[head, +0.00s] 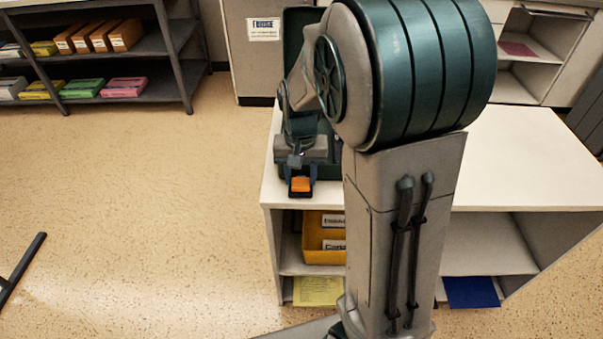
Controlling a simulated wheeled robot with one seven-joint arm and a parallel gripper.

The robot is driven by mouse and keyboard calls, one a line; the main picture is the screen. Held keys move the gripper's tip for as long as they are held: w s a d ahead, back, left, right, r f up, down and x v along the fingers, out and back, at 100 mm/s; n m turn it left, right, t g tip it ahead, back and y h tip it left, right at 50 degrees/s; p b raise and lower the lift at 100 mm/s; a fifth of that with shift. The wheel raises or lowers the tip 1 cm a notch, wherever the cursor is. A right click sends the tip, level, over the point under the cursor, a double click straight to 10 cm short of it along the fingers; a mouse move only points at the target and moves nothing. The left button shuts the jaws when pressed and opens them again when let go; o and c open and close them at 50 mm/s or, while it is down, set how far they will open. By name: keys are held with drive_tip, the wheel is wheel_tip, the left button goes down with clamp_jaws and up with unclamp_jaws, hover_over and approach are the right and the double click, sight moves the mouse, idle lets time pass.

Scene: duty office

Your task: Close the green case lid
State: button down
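The green case (328,168) stands on the left end of the white counter. Its dark green lid (296,20) stands raised at the back, partly behind my arm. My gripper (300,186) is over the front of the case, its two dark fingers pointing toward the counter's front edge. A small orange piece (301,185) shows between the fingertips. I cannot tell whether it is held or part of the case. My arm hides much of the case and its inside.
The white counter (530,160) is bare to the right of my arm. Below it are a yellow bin (322,240), a yellow sheet (318,291) and a blue item (471,292). A dark shelf (150,45) with coloured boxes stands at the back left. The left floor is mostly open.

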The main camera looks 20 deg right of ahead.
sight(301, 181)
drive_tip(key=shift+f, duration=0.1)
drive_tip(key=c, duration=0.8)
unclamp_jaws()
drive_tip(key=shift+c, duration=0.2)
wheel_tip(301, 181, up, 14)
drive_tip(key=p, duration=0.2)
drive_tip(key=shift+p, duration=0.4)
